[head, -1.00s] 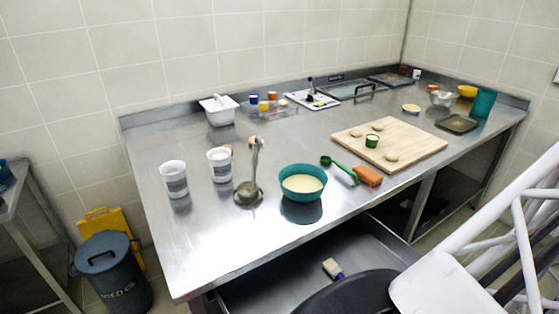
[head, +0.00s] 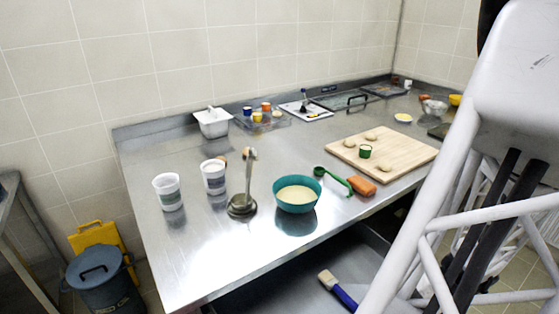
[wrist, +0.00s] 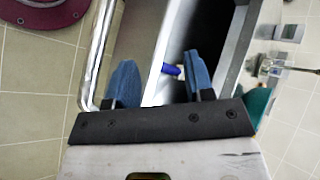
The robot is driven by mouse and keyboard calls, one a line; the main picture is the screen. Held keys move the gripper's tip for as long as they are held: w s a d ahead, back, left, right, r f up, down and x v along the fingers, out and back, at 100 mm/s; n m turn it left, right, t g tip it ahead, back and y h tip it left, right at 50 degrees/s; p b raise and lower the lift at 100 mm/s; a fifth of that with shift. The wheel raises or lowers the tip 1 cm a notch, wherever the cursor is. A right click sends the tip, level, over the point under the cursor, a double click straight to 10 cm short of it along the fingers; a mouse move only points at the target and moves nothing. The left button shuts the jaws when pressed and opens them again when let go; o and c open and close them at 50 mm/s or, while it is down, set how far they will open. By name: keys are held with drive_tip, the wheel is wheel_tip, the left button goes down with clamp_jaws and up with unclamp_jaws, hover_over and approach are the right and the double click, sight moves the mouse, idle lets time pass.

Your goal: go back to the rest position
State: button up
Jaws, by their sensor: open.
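My gripper (wrist: 160,60) shows in the wrist view with its two blue fingers wide apart and nothing between them. Beyond the fingers, the blue handle of a brush (wrist: 173,71) shows, apart from them. In the head view the brush (head: 338,290) lies on the lower steel surface below the tabletop, with a pale bristle end and a blue handle partly hidden at the picture's bottom. My white arm fills the right side of the head view; the gripper itself is not seen there.
A grey bin (head: 103,285) stands at left.

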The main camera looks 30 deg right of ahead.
drive_tip(key=w+a+r+m+g+h, duration=0.1)
drive_tip(key=w+r, duration=0.2)
drive_tip(key=w, duration=0.7)
drive_tip(key=w+r+m+g+h, duration=0.1)
drive_tip(key=w+r+h, duration=0.15)
drive_tip(key=w, duration=0.65)
drive_tip(key=w+a+r+m, duration=0.1)
drive_tip(key=w+a+r, duration=0.1)
drive_tip(key=w+a, duration=0.35)
drive_tip(key=w+a+r+m, duration=0.1)
drive_tip(key=w+a+r, duration=0.2)
drive_tip(key=w, duration=0.5)
drive_tip(key=s+a+r+n+g+h, duration=0.1)
drive_tip(key=s+a+r+n+h, duration=0.2)
drive_tip(key=a+r, duration=0.6)
drive_tip(key=s+a+r+n+h, duration=0.1)
drive_tip(key=s+a+r+n, duration=0.1)
drive_tip(key=s+a+n, duration=0.3)
drive_tip(key=s+a+r+n+h, duration=0.1)
drive_tip(key=s+a+r+n, duration=0.2)
drive_tip(key=s+a, duration=0.4)
drive_tip(key=shift+s+a+r+n+t+h, duration=0.15)
drive_tip(key=shift+s+r+n+t+h, duration=0.2)
drive_tip(key=shift+s+n, duration=0.4)
